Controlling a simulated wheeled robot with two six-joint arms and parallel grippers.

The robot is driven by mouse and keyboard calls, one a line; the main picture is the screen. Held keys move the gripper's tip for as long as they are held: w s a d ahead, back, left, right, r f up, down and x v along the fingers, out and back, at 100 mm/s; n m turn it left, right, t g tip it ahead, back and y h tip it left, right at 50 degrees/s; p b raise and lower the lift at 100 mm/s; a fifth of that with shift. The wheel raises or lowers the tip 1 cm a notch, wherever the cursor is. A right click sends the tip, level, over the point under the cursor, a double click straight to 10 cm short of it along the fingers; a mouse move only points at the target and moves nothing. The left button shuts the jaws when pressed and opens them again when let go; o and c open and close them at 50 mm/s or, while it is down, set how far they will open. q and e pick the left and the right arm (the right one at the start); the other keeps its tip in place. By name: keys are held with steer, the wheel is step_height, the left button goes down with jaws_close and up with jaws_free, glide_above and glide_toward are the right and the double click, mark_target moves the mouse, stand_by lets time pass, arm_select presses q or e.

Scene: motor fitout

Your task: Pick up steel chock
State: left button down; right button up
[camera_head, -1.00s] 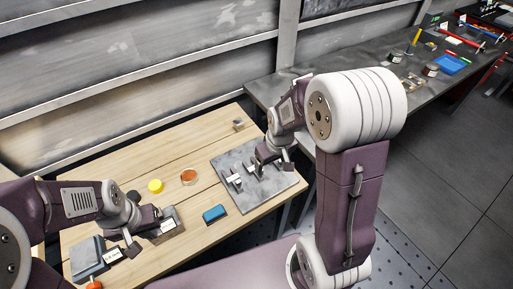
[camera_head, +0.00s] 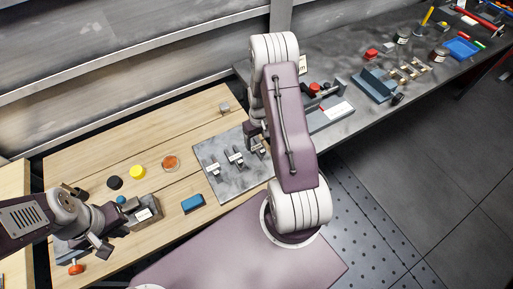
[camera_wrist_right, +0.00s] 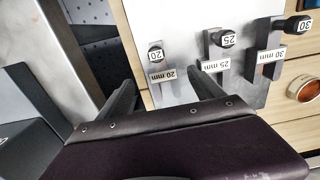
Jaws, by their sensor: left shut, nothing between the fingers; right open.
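No piece is named steel chock in the frames; the likely candidates are small grey metal pieces with size labels on a grey metal plate (camera_head: 217,186). In the right wrist view, pieces marked 20 mm (camera_wrist_right: 164,88), 25 mm (camera_wrist_right: 215,52) and 30 mm (camera_wrist_right: 268,68) stand in a row, each with a black-ended part beside it. My right gripper (camera_wrist_right: 165,80) is open, its fingers on either side of the 20 mm piece in the picture; whether they are at its height I cannot tell. My left gripper (camera_head: 113,226) is shut and empty near a labelled grey block (camera_head: 147,208).
The wooden table (camera_head: 95,155) holds a blue block (camera_head: 192,203), a yellow disc (camera_head: 137,172), a black disc (camera_head: 115,183) and a reddish round dish (camera_head: 171,163). A grey bench (camera_head: 345,60) with several tools stands at the back right.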

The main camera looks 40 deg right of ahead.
mark_target(257, 148)
steer(key=shift+w+d+f, duration=0.15)
steer(key=shift+d+f, duration=0.1)
steer(key=shift+f, duration=0.35)
steer(key=shift+a+f+p, duration=0.15)
steer(key=shift+f+p, duration=0.1)
steer(key=shift+p, duration=0.05)
steer(key=f, duration=0.2)
steer(key=f+p, duration=0.1)
steer(key=shift+w+a+f, duration=0.15)
steer(key=shift+a+f, duration=0.15)
steer(key=shift+f, duration=0.05)
steer(key=shift+w+d+f, duration=0.1)
steer(key=shift+d+f, duration=0.1)
steer(key=shift+f, duration=0.2)
steer(key=shift+a+r, duration=0.1)
steer(key=c, duration=1.4)
jaws_close()
